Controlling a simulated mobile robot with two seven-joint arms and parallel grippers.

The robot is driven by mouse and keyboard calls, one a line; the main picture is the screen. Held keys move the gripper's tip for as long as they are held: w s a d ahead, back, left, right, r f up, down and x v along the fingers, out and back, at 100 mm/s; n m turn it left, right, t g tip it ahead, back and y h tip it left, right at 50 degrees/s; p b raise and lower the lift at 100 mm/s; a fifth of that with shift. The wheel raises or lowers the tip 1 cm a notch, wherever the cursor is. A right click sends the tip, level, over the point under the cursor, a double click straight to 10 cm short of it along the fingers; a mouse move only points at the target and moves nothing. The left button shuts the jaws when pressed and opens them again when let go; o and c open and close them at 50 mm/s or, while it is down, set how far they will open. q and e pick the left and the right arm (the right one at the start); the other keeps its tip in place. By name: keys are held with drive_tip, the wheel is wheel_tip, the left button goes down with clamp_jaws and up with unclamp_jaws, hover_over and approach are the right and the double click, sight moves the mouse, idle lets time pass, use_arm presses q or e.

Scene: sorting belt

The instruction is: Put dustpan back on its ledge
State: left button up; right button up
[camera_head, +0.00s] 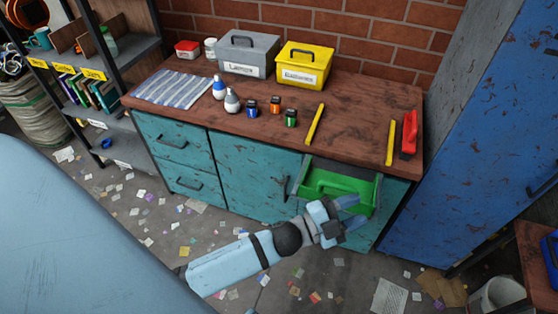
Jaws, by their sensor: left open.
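A red object with a dark lower part (408,134), possibly the dustpan, lies at the right end of the brown wooden worktop (360,95). It is beside a yellow strip (391,142). I cannot make out its exact shape. My left gripper (353,212) is open in front of the teal cabinet, low by the open drawer (375,196). My right gripper is out of view.
A grey box (249,62) and a yellow box (304,69) stand at the worktop's back. A blue locker (470,140) closes off the right. Scraps litter the floor.

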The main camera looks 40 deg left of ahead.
use_arm(q)
drive_tip(key=s+a+f+n+g+y, duration=0.2)
drive_tip(key=s+a+f+n+y, duration=0.2)
drive_tip(key=s+f+n, duration=0.3)
drive_tip(key=s+a+f+n+g+y, duration=0.3)
drive_tip(key=s+a+f+n+y, duration=0.2)
drive_tip(key=s+a+f+n, duration=0.1)
wheel_tip(320, 180, down, 3)
drive_tip(key=shift+s+r+n, duration=0.15)
drive_tip(key=shift+s+n, duration=0.4)
drive_tip(key=shift+n, duration=0.35)
wheel_tip(320, 180, up, 12)
drive_tip(key=p, duration=1.3)
drive_tip(key=shift+a+r, duration=0.15)
drive_tip(key=shift+a, duration=0.2)
